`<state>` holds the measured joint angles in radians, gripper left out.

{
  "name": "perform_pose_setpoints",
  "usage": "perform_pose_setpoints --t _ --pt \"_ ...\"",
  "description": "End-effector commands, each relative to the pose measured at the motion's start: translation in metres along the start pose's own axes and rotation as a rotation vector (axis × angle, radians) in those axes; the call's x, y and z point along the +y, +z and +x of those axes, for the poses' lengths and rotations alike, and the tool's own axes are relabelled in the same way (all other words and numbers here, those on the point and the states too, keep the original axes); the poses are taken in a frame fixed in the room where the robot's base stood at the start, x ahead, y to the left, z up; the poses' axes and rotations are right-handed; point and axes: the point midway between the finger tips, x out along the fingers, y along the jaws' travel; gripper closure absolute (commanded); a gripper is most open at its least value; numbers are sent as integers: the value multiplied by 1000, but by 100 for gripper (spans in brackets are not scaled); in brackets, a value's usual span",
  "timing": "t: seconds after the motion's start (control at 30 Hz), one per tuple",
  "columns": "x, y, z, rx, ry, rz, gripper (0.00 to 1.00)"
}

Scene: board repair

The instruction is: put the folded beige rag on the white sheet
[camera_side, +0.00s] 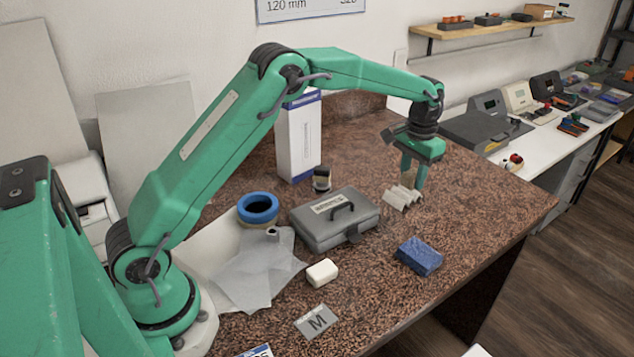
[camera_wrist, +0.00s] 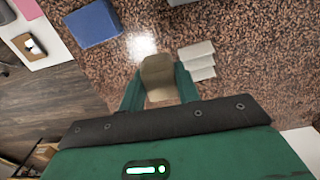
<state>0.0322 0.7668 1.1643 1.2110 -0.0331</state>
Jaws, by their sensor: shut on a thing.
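The folded beige rag (camera_wrist: 158,76) is between the two fingers of my gripper (camera_wrist: 159,92) in the wrist view. My gripper is shut on it. In the side view my gripper (camera_side: 412,172) points down over the far right part of the table, and the rag is hard to make out there. How far the rag is above the table I cannot tell.
A pale ridged piece (camera_side: 402,198) is close beside my gripper; it also shows in the wrist view (camera_wrist: 197,62). A grey case (camera_side: 328,231), a white block (camera_side: 322,272) and a blue tape roll (camera_side: 258,208) stand near the sheet. A blue sponge (camera_side: 419,256) and tall white box (camera_side: 297,140) stand apart.

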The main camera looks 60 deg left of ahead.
Motion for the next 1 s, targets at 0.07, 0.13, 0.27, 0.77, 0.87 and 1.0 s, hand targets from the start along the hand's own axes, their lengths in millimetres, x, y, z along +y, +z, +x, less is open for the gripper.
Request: perform_pose_setpoints --t 0.07,0.13,0.27,0.77,0.87,1.0 --pt "-14 -6 10 -2 0 -3 90" --pt "-24 -11 16 -2 0 -2 90" --pt "-43 -20 29 -1 0 -2 90" --pt "-72 -35 48 1 0 1 90" --pt "-72 -35 51 0 0 1 90" --pt "-72 -35 64 -2 0 1 90"
